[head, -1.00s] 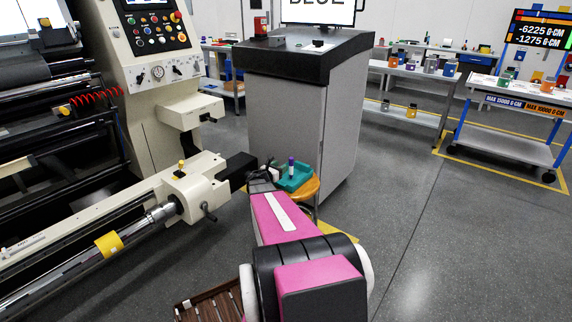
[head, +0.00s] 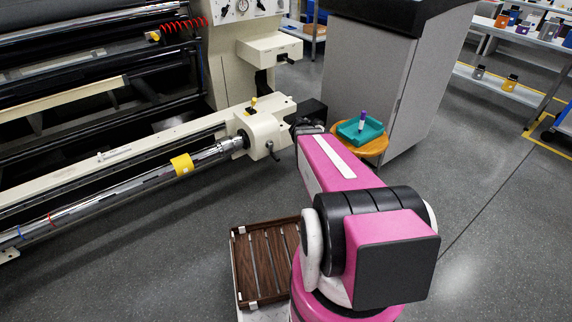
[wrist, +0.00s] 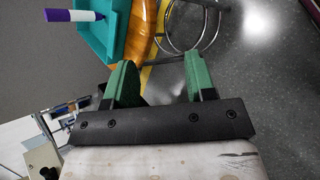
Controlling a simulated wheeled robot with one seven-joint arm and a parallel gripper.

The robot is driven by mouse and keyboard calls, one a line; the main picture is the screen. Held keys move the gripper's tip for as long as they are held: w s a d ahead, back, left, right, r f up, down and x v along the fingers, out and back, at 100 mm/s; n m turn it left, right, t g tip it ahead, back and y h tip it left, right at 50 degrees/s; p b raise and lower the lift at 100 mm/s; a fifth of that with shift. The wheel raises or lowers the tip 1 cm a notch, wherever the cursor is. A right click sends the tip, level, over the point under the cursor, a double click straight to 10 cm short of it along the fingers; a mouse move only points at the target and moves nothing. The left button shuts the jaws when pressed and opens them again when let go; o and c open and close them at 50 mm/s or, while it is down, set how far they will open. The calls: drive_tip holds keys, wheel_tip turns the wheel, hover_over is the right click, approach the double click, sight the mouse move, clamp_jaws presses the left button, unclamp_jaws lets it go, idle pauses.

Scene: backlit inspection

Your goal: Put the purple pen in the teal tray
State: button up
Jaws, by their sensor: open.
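The purple pen (head: 362,118), purple with a white section, stands nearly upright at the teal tray (head: 350,133), apparently inside it. The tray rests on a round orange-brown stool (head: 374,148). In the wrist view, which is turned sideways, the pen (wrist: 72,15) overlaps the tray (wrist: 117,14) at the upper left. My gripper (wrist: 159,61) has its two green fingers apart with nothing between them. The pen and tray lie beyond the fingertips and to the left in that view. In the head view my arm mostly hides the gripper.
A large machine (head: 262,130) with a long shaft stands left of the stool, close to my arm's end. A grey cabinet (head: 370,75) stands just behind the stool. A brown slatted crate (head: 266,262) is near my base. Open floor (head: 490,220) lies to the right.

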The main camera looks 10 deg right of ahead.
drive_tip(key=s+a+m+y, duration=0.4)
drive_tip(key=s+a+y, duration=0.1)
drive_tip(key=a, duration=0.5)
drive_tip(key=s+a+r+m+g+y, duration=0.1)
drive_tip(key=s+a+m+y, duration=0.4)
drive_tip(key=a, duration=0.6)
drive_tip(key=shift+s+r, duration=0.15)
drive_tip(key=shift+s, duration=0.05)
